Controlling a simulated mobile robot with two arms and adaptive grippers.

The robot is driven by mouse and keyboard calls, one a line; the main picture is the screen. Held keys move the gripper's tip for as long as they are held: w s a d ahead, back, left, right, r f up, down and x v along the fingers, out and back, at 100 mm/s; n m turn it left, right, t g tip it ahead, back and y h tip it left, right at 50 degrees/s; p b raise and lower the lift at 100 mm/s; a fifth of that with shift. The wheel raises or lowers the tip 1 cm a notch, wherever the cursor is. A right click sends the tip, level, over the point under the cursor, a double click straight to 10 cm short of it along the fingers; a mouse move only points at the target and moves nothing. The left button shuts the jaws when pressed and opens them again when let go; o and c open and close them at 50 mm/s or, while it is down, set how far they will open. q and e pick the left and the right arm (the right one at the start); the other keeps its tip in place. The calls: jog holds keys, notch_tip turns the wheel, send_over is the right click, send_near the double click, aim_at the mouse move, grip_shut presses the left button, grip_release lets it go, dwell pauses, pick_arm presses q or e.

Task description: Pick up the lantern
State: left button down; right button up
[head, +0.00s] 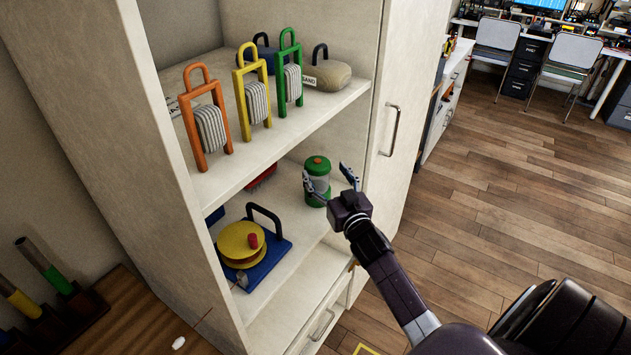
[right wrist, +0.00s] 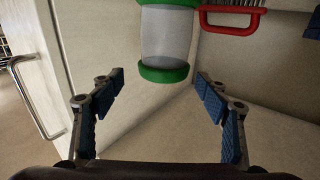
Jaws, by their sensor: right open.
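The lantern (head: 317,183) has a green cap and base and a clear grey middle. It stands upright on the middle shelf, near its right end. It also shows in the right wrist view (right wrist: 168,40), at the top, cut off by the frame edge. My right gripper (head: 328,180) is open, with its fingers pointing at the lantern. In the right wrist view the lantern lies beyond the open fingertips (right wrist: 155,80), roughly between them in direction, and nothing is between the pads. My left gripper is not in view.
The cubby's right wall (head: 365,150) stands close beside the lantern. A red-handled object (right wrist: 232,18) is near it. A blue base with a yellow reel (head: 242,240) sits left on the same shelf. The upper shelf (head: 300,118) holds several coloured frames.

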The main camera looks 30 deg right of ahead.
aim_at(317, 166)
jog(key=w, duration=0.1)
jog(key=w+p, duration=0.1)
jog(key=w, duration=0.1)
jog(key=shift+w+d+f, duration=0.1)
jog(key=shift+d+f, duration=0.05)
jog(key=shift+f, duration=0.25)
jog(key=shift+x, duration=1.15)
jog(key=shift+f, duration=0.1)
jog(key=c, duration=0.7)
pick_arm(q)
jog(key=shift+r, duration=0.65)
pick_arm(e)
grip_shut()
